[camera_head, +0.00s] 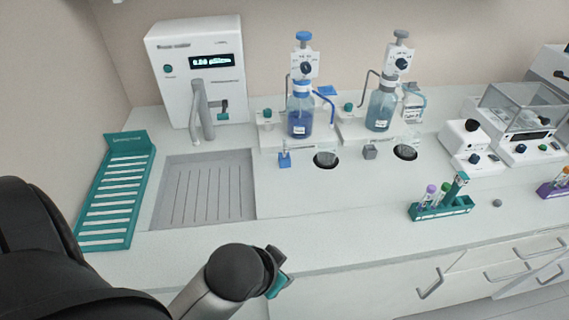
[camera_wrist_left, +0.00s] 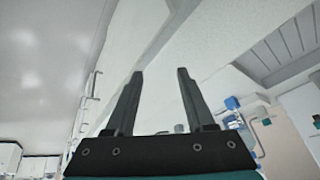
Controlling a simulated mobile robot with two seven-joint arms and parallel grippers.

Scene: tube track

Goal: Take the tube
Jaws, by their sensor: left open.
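A teal rack (camera_head: 443,213) stands on the bench right of centre in the head view. It holds a few tubes, among them a purple-capped tube (camera_head: 429,194); a taller teal piece rises at its right end. Which tube is meant cannot be told. My left gripper (camera_wrist_left: 160,74) is open and empty in the left wrist view, with both dark fingers apart. In the head view its wrist is in front of the bench's front edge, left of and well apart from the rack; its fingers are hidden there. My right gripper is not in view.
A purple rack (camera_head: 556,187) with tubes stands at the right edge. A grey sink (camera_head: 205,187) and green slotted rack (camera_head: 113,197) are left. The bench before the beakers is clear.

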